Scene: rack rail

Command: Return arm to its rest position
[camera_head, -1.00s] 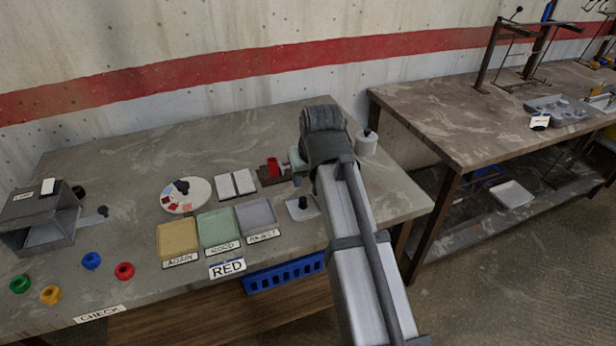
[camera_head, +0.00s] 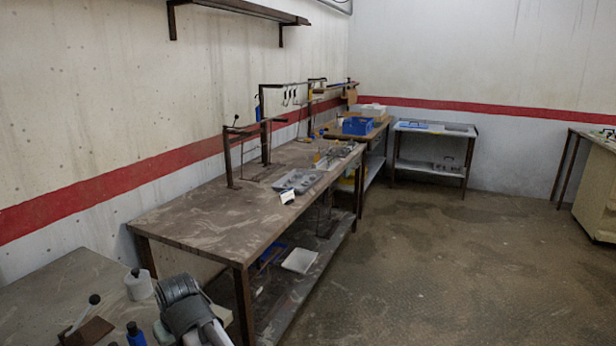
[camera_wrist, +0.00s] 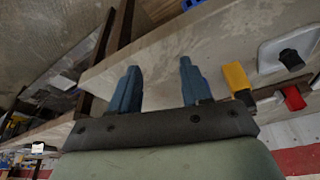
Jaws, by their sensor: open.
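My gripper (camera_wrist: 158,86) shows in the wrist view with its two blue fingers apart and nothing between them. A grey bench edge and the floor lie beyond the fingers. In the head view only a part of my arm (camera_head: 190,308) shows, at the bottom edge beside the near bench (camera_head: 60,285). The rest of my arm is out of frame there. A small blue piece is at the bottom edge in the head view, and I cannot tell whether it is a finger.
A white cylinder with a black knob (camera_head: 139,286) stands on the near bench. A brown block with a black-knobbed lever (camera_head: 85,333) is beside it. A yellow block (camera_wrist: 238,80) and a red block (camera_wrist: 293,98) show in the wrist view. A long table (camera_head: 205,222) stands beyond; the floor right is clear.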

